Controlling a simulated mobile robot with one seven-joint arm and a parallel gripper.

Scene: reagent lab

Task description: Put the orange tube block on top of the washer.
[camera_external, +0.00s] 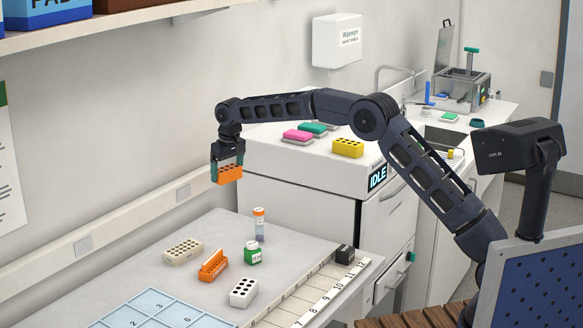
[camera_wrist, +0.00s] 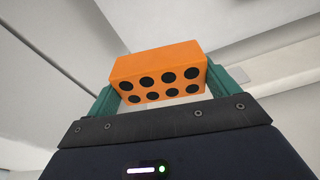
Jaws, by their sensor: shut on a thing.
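The orange tube block (camera_external: 228,174) is a small box with dark round holes. It also shows in the wrist view (camera_wrist: 158,62), where its holed face is seen between the two green fingers. My gripper (camera_external: 227,163) is shut on it and holds it in the air, left of the washer and above the bench level. The washer (camera_external: 300,185) is the white cabinet with an "IDLE" display on its front. On its top stand a yellow block (camera_external: 348,148), a pink block (camera_external: 298,135) and a teal block (camera_external: 313,128).
On the lower bench (camera_external: 225,232) are a beige block (camera_external: 183,250), an orange rack (camera_external: 213,265), a green-capped bottle (camera_external: 252,253), a tube (camera_external: 259,225), a white block (camera_external: 243,292) and a black block (camera_external: 344,254). The washer top is clear at its front left.

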